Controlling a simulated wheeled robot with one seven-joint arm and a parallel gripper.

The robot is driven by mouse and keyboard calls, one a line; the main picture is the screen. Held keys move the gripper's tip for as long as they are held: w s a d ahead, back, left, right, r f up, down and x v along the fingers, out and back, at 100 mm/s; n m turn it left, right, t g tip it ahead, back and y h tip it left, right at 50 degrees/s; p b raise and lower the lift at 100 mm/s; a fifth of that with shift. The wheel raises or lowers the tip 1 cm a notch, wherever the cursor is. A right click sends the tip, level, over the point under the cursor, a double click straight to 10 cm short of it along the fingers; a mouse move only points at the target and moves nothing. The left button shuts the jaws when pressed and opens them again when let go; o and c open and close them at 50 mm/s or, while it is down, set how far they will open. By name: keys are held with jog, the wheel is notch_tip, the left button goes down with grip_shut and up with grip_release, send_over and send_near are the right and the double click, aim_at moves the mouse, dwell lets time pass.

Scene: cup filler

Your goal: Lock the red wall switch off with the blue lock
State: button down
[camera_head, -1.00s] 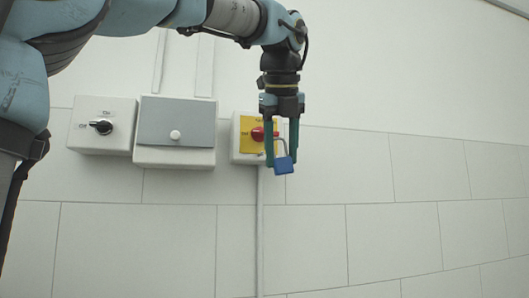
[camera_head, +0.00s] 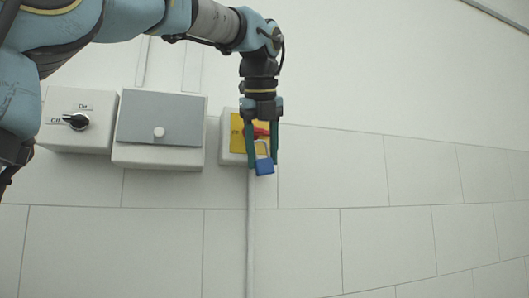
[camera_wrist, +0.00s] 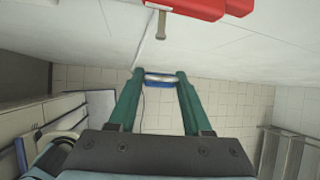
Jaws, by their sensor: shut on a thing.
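The blue lock (camera_head: 264,166) hangs upright below my gripper (camera_head: 263,158), which is shut on it. Its pale shackle points up between the green fingers. In the wrist view the lock (camera_wrist: 161,80) shows between the tips of my gripper (camera_wrist: 160,75). The red wall switch (camera_head: 259,132) sits on a yellow plate in a white box, partly hidden behind my gripper. In the wrist view the red switch (camera_wrist: 188,6) and a small metal pin are at the top edge, apart from the lock. I cannot tell the switch's setting.
A white box with a black rotary switch (camera_head: 77,121) marked On and Off is on the wall at left. A grey-covered box (camera_head: 160,118) with a white knob is between it and the red switch. The wall to the right is clear.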

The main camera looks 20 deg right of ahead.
jog(key=shift+w+d+f, duration=0.15)
jog(key=shift+w, duration=0.95)
jog(key=shift+w+d+f, duration=0.1)
jog(key=shift+w+d, duration=0.05)
jog(key=shift+w, duration=0.95)
jog(key=shift+w+f, duration=0.25)
jog(key=shift+w, duration=0.35)
jog(key=shift+c, duration=1.3)
grip_release()
